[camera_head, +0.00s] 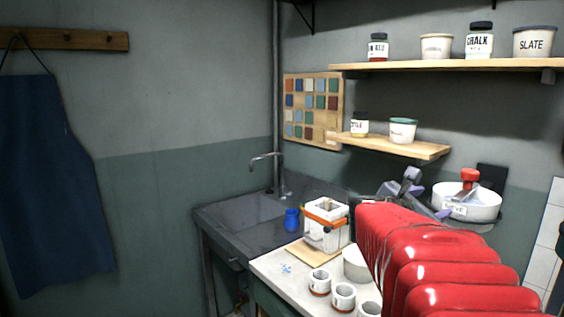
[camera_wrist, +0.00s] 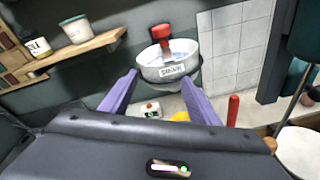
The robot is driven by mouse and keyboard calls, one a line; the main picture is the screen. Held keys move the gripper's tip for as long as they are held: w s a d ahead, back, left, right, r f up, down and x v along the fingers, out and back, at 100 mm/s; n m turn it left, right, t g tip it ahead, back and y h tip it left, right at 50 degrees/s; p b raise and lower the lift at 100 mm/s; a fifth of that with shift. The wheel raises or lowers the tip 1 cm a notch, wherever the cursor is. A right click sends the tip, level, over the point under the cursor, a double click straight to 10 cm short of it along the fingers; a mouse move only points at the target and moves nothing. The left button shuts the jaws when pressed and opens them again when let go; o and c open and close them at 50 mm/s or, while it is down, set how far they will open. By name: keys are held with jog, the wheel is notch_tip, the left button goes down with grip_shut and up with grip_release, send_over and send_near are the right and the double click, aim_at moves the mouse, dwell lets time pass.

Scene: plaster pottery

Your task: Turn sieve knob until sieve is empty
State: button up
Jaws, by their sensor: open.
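The sieve (camera_head: 480,206) is a round white pan with a label on its front, mounted near the wall at the right. It also shows at the top of the wrist view (camera_wrist: 168,72). Its red knob (camera_head: 470,176) stands upright at the middle of the pan and shows in the wrist view too (camera_wrist: 160,38). I cannot tell how much powder is inside. My gripper (camera_wrist: 160,82) has its two purple fingers spread, with nothing between them. They point toward the sieve, short of the knob. In the head view my gripper (camera_head: 428,193) is left of the sieve, partly behind my red arm.
A counter (camera_head: 266,265) holds several white cups, a bowl (camera_head: 356,264) and a white block mould with an orange band (camera_head: 326,212). Shelves with jars (camera_head: 440,65) hang above. A red upright handle (camera_wrist: 233,110) stands below right.

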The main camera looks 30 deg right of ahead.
aim_at(467, 176)
jog(key=d+r+n+h, duration=0.1)
jog(key=d+r+n, duration=0.2)
jog(key=d, duration=0.4)
jog(key=shift+s+n+h, duration=0.4)
jog(key=shift+n, duration=0.4)
jog(key=shift+d, duration=0.1)
jog(key=shift+w+d, duration=0.3)
jog(key=shift+d, duration=1.95)
jog(key=shift+w+d, duration=0.25)
jog(key=shift+d, duration=2)
jog(key=shift+w+d, duration=0.3)
jog(key=shift+d, duration=1.95)
jog(key=shift+c, duration=0.4)
jog(key=c, duration=1)
